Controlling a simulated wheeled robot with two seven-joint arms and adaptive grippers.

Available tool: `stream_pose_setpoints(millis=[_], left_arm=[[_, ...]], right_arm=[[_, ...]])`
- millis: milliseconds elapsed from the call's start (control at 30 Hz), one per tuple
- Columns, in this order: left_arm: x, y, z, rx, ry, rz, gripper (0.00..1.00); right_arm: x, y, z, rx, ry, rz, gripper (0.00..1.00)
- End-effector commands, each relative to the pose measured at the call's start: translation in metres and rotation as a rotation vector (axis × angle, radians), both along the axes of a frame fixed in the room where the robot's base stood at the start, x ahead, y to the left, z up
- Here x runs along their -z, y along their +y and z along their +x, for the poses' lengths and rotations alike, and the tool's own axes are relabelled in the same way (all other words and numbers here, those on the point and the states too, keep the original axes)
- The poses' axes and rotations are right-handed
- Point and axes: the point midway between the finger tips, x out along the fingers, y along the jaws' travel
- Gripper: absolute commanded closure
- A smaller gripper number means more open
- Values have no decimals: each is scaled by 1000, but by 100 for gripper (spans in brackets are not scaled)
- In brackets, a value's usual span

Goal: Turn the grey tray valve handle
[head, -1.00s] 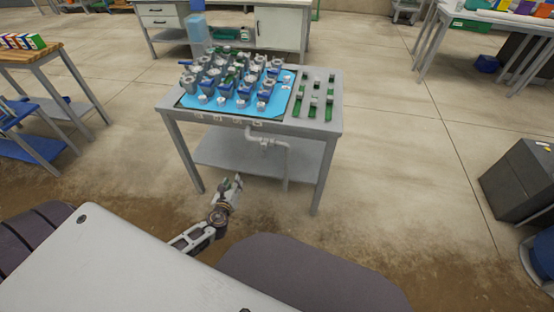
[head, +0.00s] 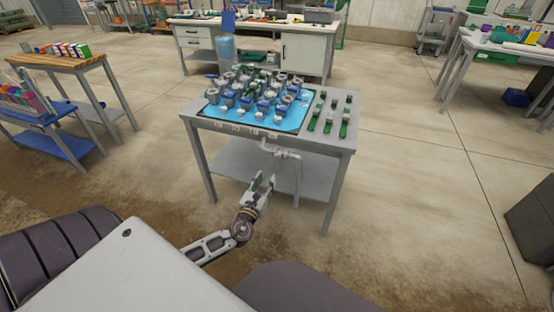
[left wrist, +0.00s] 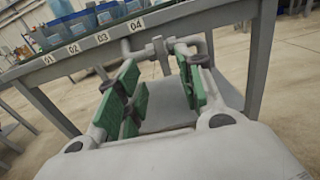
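A grey metal table holds a blue tray (head: 208,111) crowded with grey and blue valve fittings. Grey pipework with a small valve (head: 280,152) hangs under the table's front edge; its handle is too small to make out clearly. In the left wrist view the pipework (left wrist: 155,46) shows just beyond the fingers, partly hidden by them. My left gripper (head: 262,182) is in front of the table, below the pipework and apart from it. Its green-padded fingers (left wrist: 166,92) are spread open with nothing between them. My right gripper is not in view.
Number labels (left wrist: 74,48) line the table's front edge. Green-and-grey parts (head: 328,115) lie on the table's right side. A lower shelf (head: 235,160) and the table legs are close to my left gripper. The floor in front is clear.

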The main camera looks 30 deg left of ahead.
Motion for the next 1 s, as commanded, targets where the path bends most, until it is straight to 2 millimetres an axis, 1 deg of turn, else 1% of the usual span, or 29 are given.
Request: stream_pose_setpoints(millis=[267, 433, 633, 1000], left_arm=[[0, 4, 15, 0, 0, -2, 62], [0, 7, 29, -1, -1, -1, 62], [0, 11, 46, -1, -1, -2, 62], [0, 18, 75, -1, 0, -2, 62]], right_arm=[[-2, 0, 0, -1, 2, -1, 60], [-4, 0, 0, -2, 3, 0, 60], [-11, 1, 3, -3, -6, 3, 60], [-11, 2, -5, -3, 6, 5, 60]])
